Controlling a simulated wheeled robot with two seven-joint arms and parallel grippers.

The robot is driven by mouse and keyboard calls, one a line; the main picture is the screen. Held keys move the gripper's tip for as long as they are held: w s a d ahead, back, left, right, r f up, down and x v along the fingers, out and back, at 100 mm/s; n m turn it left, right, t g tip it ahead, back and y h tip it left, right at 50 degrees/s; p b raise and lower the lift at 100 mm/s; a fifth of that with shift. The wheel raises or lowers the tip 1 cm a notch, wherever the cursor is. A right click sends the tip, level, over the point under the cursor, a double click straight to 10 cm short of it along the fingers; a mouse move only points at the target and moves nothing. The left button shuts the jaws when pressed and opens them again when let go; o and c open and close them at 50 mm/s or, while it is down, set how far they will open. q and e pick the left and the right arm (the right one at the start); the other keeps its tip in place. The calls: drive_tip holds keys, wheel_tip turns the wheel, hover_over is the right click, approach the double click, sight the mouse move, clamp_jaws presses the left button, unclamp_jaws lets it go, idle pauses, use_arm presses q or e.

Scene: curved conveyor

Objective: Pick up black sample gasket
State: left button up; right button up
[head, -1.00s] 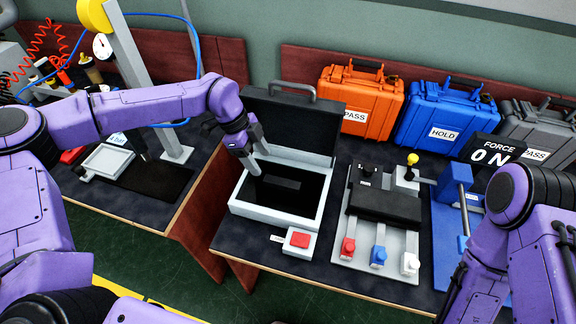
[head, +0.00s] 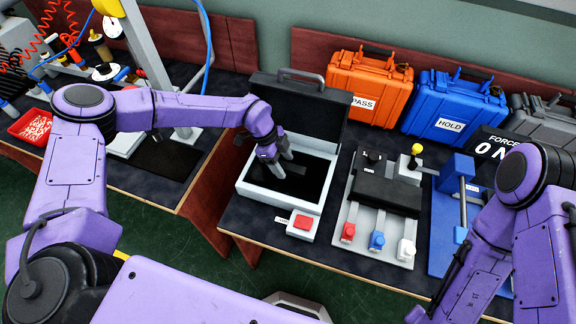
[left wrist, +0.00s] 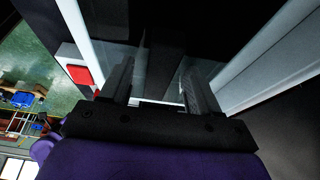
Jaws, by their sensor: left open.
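An open case (head: 262,201) with a light grey rim and a black raised lid stands on the dark bench in the middle of the head view. Its floor is black. A faint dark rectangular shape, perhaps the black sample gasket, is hard to tell from that floor in the head view. My left gripper (head: 288,172) is over the inside of the case, pointing down, with its fingers apart and nothing visibly held. In the left wrist view the open fingers (left wrist: 160,82) frame a dark grey strip (left wrist: 165,40) beyond them. My right gripper is out of view.
A red button box (head: 303,223) is at the case's front right corner. A fixture with a black block (head: 390,192) and red, blue and white knobs stands to the right. Orange (head: 368,95) and blue (head: 452,112) cases are behind. A gap separates the benches at left.

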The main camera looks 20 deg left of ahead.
use_arm(q)
clamp_jaws()
